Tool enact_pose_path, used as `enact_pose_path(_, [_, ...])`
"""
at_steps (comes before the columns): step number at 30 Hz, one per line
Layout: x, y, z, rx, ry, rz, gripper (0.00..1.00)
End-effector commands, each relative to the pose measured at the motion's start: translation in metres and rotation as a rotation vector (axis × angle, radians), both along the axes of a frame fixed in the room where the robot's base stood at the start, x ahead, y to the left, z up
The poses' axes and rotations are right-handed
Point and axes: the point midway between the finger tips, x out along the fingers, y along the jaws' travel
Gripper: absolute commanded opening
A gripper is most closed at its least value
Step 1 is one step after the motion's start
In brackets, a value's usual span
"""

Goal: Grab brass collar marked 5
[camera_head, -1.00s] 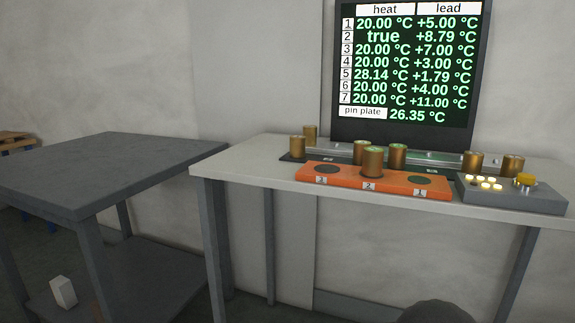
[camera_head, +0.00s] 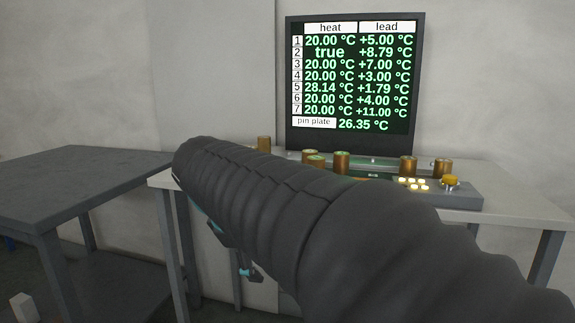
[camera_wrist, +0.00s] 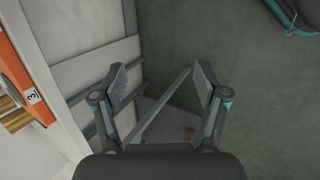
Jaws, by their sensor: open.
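In the wrist view, my gripper (camera_wrist: 160,85) is open and empty, pointing down past the table's edge. The orange block (camera_wrist: 15,70) with label 3 and part of a brass collar (camera_wrist: 15,120) show at the left edge.
A wall screen (camera_head: 350,85) lists heat and lead values by number, with 28.14 °C in row 5. A grey control box (camera_head: 460,190) with lit buttons and a yellow knob sits at the table's right. A dark grey table (camera_head: 70,185) stands at the left.

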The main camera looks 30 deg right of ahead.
Motion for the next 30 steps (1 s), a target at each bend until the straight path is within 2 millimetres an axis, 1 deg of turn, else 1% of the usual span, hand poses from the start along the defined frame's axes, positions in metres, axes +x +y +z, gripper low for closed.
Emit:
enact_pose_path(1, [0.018,-0.011,0.017,-0.067,0.061,0.039,0.73])
enact_pose_path(6, [0.064,-0.047,0.068,-0.279,0.289,0.146,0.73])
enact_pose_path(9, [0.089,-0.064,0.095,-0.385,0.435,0.185,0.73])
enact_pose_path(12, [0.111,-0.078,0.119,-0.469,0.579,0.205,0.73])
enact_pose_path(15, [0.129,-0.086,0.138,-0.526,0.707,0.209,0.73])
enact_pose_path(18, [0.141,-0.091,0.151,-0.561,0.809,0.205,0.73])
enact_pose_path(23, [0.15,-0.093,0.161,-0.582,0.902,0.194,0.73])
enact_pose_path(26, [0.15,-0.097,0.161,-0.585,0.924,0.19,0.73])
enact_pose_path(30, [0.143,-0.114,0.153,-0.585,0.929,0.188,0.73])
